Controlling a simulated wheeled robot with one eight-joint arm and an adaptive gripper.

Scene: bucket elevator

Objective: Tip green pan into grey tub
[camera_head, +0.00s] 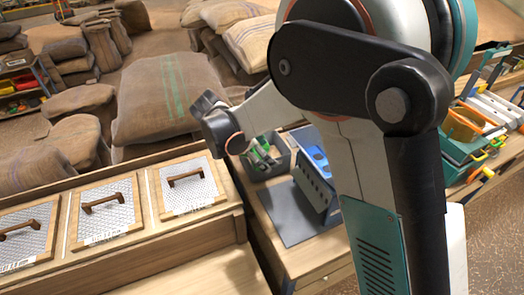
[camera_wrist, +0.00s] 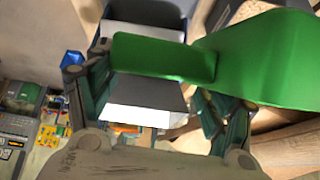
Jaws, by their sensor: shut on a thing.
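The green pan (camera_wrist: 262,58) fills the upper right of the wrist view, and its thick green part (camera_wrist: 160,55) runs left across the jaws. My gripper (camera_wrist: 152,78) is shut on this part, with dark jointed fingers at both sides. The pan's inside is not clearly visible. In the head view, a grey tub (camera_head: 284,164) stands on the wooden bench left of my arm. Green and pale shapes show at the tub; I cannot tell what they are. My gripper cannot be made out clearly in the head view.
A grey upright panel with holes (camera_head: 315,183) stands on a dark plate (camera_head: 284,215) beside the tub. Wooden frames with mesh and handles (camera_head: 190,185) lie at left. Burlap sacks (camera_head: 165,95) fill the back. Colourful bins and tools (camera_head: 470,125) stand at right.

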